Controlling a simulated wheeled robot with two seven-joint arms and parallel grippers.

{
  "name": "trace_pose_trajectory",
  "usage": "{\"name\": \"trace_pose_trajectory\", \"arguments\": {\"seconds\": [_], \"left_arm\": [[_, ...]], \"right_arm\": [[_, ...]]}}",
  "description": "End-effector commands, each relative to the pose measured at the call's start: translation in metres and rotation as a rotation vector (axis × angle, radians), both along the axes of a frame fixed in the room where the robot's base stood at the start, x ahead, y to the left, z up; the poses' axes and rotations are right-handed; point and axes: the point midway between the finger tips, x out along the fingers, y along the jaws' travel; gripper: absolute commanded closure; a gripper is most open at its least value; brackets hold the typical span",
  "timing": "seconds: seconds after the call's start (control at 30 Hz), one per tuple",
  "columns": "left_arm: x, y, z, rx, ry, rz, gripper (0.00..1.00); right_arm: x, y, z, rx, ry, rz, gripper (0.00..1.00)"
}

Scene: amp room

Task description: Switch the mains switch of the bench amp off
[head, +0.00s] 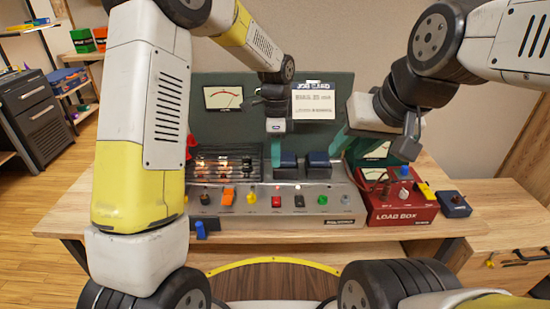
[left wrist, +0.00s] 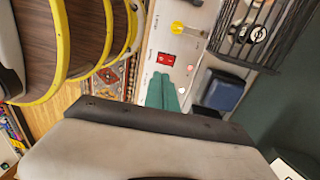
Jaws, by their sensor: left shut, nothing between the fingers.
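The bench amp (head: 238,215) is a long grey chassis on the bench, with knobs and switches along its front panel. A red rocker switch (head: 277,202) sits mid-panel and also shows in the left wrist view (left wrist: 166,58); its label is too small to read. A black rocker (head: 299,201) is to its right. My left gripper (head: 277,172) points down above the panel, behind the red switch. Its teal fingers (left wrist: 163,92) are shut and empty, beside the red switch and apart from it. My right gripper (head: 345,145) hangs above the amp's right end; its finger gap is unclear.
Glowing tubes under a black grille (head: 222,165) and dark blue transformer blocks (head: 318,161) stand behind the panel. A red load box (head: 400,210) and a small blue box (head: 454,204) are to the right. A dark back panel carries a meter (head: 223,97) and a paper (head: 313,102).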

Motion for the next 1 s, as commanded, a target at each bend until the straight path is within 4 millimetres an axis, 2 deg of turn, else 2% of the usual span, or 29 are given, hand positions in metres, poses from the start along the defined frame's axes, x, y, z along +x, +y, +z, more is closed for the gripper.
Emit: {"name": "trace_pose_trajectory", "arguments": {"seconds": [0.33, 0.5, 0.57, 0.73, 1.0], "left_arm": [[0.0, 0.0, 0.004, -0.001, 0.0, 0.0, 1.0], [-0.002, 0.005, 0.012, -0.003, -0.014, 0.031, 1.0], [-0.005, 0.01, 0.022, -0.006, -0.031, 0.067, 1.0], [-0.022, 0.036, 0.061, -0.028, -0.104, 0.251, 1.0], [-0.068, 0.08, 0.121, -0.102, -0.226, 0.618, 1.0]], "right_arm": [[0.0, 0.0, 0.0, 0.0, 0.0, 0.0, 0.66], [0.005, 0.001, 0.001, -0.004, 0.016, 0.0, 0.99], [0.011, 0.003, 0.0, -0.009, 0.036, 0.0, 1.0], [0.04, 0.012, -0.002, -0.033, 0.125, -0.001, 1.0], [0.099, 0.037, -0.022, -0.078, 0.292, -0.005, 1.0]]}}
